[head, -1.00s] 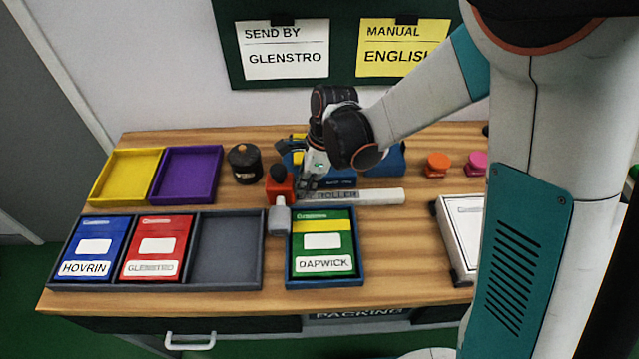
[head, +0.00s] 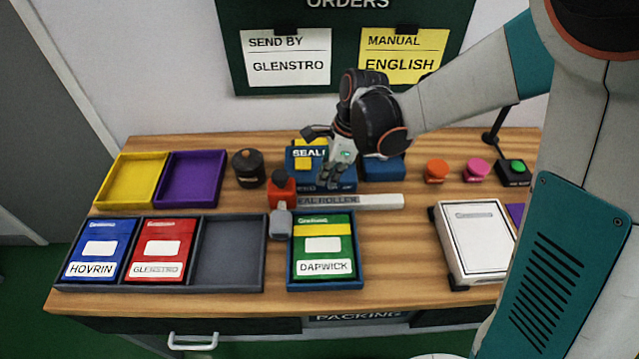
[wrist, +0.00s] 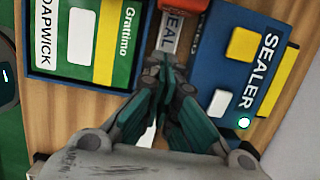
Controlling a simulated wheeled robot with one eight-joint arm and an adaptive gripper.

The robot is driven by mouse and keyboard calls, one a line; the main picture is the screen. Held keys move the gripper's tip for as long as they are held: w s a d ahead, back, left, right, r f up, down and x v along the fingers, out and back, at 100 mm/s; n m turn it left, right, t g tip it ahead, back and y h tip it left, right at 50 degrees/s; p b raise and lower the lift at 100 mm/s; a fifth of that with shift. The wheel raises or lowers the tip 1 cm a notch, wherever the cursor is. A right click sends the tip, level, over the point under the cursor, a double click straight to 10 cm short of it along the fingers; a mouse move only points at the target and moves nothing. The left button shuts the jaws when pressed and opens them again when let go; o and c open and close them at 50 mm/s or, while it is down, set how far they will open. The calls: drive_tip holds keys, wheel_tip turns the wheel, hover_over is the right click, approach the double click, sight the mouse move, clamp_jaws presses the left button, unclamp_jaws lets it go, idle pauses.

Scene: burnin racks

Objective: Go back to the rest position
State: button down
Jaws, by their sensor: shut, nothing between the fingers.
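My gripper (head: 334,172) is shut and empty. In the head view it hangs in front of the blue sealer (head: 308,160), above the back of the bench. In the wrist view my gripper's fingertips (wrist: 168,62) are together, between the sealer (wrist: 226,60) and the green Dapwick pack (wrist: 112,40). The seal roller's pale bar (head: 365,201) lies on the bench in front of the sealer, with its red and grey parts (head: 282,192) at the left end. In the wrist view my fingers partly cover its label.
The Dapwick pack (head: 323,255) sits in a blue tray. A grey tray (head: 228,250) holds blue and red packs and has an empty right compartment. Yellow (head: 137,178) and purple (head: 190,178) trays, a dark pot (head: 247,168), a white box (head: 478,240) and orange and pink knobs stand around.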

drive_tip(key=p+v, duration=0.1)
drive_tip(key=v, duration=0.4)
drive_tip(key=shift+f, duration=0.1)
drive_tip(key=shift+d, duration=0.1)
drive_tip(key=s+d+r+n+t+h, duration=0.1)
drive_tip(key=s+d+r+n+t, duration=0.2)
drive_tip(key=s+d+r+n, duration=0.3)
drive_tip(key=s+d+r+n+t+h, duration=0.1)
drive_tip(key=s+d+r+n+t, duration=0.3)
drive_tip(key=s+d+r+n, duration=0.2)
drive_tip(key=s+d+n, duration=0.2)
drive_tip(key=s+n, duration=0.2)
drive_tip(key=n, duration=0.2)
drive_tip(key=shift+s+d+r+h, duration=0.25)
drive_tip(key=shift+d+r+h, duration=0.05)
drive_tip(key=shift+d+h, duration=0.1)
